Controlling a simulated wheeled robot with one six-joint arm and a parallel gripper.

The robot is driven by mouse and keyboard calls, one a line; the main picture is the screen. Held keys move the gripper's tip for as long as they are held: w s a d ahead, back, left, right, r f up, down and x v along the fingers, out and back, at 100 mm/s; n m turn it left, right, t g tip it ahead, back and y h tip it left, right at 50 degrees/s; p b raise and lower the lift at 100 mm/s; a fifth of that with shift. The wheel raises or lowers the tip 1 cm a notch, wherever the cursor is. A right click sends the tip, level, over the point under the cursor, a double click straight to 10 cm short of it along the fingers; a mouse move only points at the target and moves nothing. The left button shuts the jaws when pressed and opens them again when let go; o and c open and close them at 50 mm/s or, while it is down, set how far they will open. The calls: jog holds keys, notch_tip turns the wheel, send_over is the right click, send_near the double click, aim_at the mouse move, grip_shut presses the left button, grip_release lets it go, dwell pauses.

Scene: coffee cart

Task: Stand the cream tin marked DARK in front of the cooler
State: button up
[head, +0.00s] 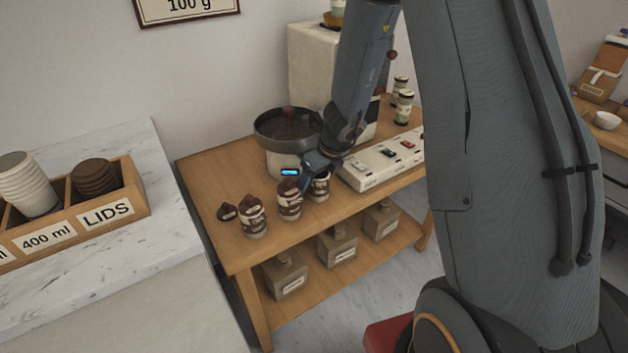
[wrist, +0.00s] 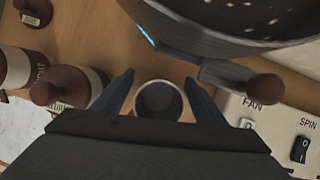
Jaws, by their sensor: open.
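My gripper (head: 317,172) points down at the table with its fingers open. In the wrist view my gripper (wrist: 158,82) has one finger on each side of a lidless tin (wrist: 158,101), whose grey inside shows. In the head view this tin (head: 320,190) is cream with a dark label, partly hidden by my gripper; I cannot read its marking. Two other cream tins with brown tops, the middle tin (head: 289,203) and the left tin (head: 252,220), stand to its left. The cooler (head: 285,163), with its round pan of beans, stands just behind the tins.
A switch panel (head: 360,183) marked FAN and SPIN lies close on the right. A small brown piece with a tag (head: 227,212) lies left of the tins. Boxes (head: 286,278) stand on the lower shelf. The table's front left is clear.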

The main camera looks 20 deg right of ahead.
aim_at(325, 198)
jog(key=shift+r, duration=0.15)
jog(key=shift+n, duration=0.3)
jog(key=p+v, duration=0.4)
jog(key=v, duration=0.8)
jog(key=shift+s+a+r+p, duration=0.1)
jog(key=shift+s+p, duration=0.15)
jog(key=shift+p, duration=0.05)
jog(key=s+r+n+g+h, duration=0.1)
jog(key=s+r+n, duration=0.1)
jog(key=s+n, duration=0.8)
jog(key=s+a+r+n+g+h, duration=0.1)
jog(key=s+n, duration=0.9)
jog(key=n, duration=1)
notch_tip(325, 198, up, 2)
jog(key=shift+s+r+g, duration=0.25)
jog(key=shift+s+g, duration=0.15)
jog(key=shift+g, duration=0.2)
